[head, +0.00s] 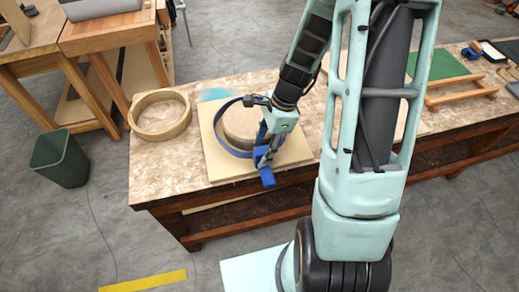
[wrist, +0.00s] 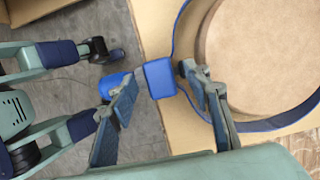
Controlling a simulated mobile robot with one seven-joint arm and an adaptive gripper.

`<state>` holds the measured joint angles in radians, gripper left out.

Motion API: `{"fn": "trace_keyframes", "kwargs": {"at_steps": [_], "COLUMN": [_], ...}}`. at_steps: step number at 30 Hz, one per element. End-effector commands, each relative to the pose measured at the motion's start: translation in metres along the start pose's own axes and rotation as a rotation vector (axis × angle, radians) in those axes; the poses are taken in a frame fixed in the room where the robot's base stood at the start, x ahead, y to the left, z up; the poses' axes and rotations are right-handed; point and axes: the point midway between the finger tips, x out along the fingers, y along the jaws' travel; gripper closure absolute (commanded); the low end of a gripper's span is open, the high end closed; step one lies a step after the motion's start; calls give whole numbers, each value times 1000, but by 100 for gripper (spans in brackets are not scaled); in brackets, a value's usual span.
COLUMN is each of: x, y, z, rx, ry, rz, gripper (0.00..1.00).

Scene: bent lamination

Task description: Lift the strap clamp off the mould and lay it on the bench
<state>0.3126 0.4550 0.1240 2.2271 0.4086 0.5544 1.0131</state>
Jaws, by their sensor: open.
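The mould (head: 240,122) is a round tan block on a square board (head: 213,165) on the bench (head: 150,175). The strap clamp (head: 222,138) is a blue loop around the mould, with a visible gap between strap and mould on one side. Its blue block (wrist: 160,78) and blue handle (wrist: 112,88) stick out at the near side in the head view. My gripper (head: 267,148) is open there. In the wrist view its fingertips (wrist: 158,82) lie either side of the block, apparently with small gaps. The arm partly hides the loop's right side in the head view.
A wooden ring (head: 160,115) lies on the bench left of the board. Bare bench shows in front of that ring. A green panel (head: 437,63) and a wooden rack (head: 462,90) are on the right. A dark bin (head: 60,158) stands on the floor at left.

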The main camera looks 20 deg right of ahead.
Motion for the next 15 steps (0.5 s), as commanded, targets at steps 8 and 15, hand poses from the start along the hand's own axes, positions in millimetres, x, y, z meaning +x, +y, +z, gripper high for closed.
{"fn": "trace_keyframes", "kwargs": {"at_steps": [8, 15], "x": [0, -1], "y": [0, 0], "z": [0, 0], "rx": [0, -1], "ry": [0, 0], "rz": [0, -1], "gripper": [73, 97]}}
